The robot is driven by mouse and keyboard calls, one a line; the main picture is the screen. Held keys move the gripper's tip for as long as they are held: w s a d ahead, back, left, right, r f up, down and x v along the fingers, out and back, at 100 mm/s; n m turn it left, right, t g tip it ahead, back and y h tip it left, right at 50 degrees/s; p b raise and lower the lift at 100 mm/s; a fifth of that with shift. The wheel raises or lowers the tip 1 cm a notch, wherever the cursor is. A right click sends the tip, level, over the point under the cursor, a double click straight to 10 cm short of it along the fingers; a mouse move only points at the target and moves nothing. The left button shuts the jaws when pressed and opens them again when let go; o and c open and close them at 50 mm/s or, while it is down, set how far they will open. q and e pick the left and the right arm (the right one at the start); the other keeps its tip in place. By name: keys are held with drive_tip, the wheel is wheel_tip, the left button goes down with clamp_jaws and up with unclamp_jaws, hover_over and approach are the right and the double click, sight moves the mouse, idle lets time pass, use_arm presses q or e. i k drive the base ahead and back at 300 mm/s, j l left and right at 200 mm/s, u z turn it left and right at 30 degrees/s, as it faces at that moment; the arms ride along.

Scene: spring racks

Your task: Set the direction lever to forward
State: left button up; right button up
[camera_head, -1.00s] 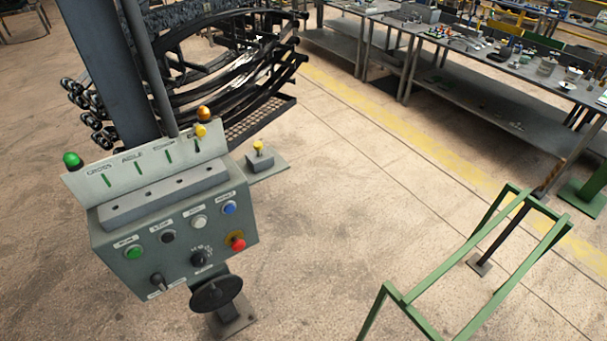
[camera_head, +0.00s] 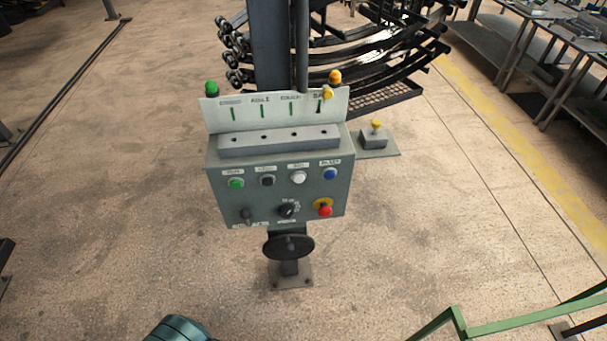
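A grey-green control box (camera_head: 215,195) stands on a post in the middle of the view. A small dark lever (camera_head: 246,215) sits at the lower left of its front face and points roughly upright. Labels sit under the lever, too small to read, so its setting cannot be told. A black rotary knob (camera_head: 286,210) is to its right. Neither gripper shows in the view; a teal rounded part of my own arm (camera_head: 178,330) seems to show at the bottom edge, clear of the box.
The box also has green (camera_head: 236,183), black, white and blue buttons and a red emergency stop (camera_head: 324,208). A black handwheel (camera_head: 289,246) is below. A yellow-topped pedal (camera_head: 376,128) lies right. Spring racks (camera_head: 390,50) stand behind. Green rails (camera_head: 500,325) are lower right.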

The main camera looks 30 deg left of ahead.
sight(245, 214)
drive_tip(key=u, duration=1.5)
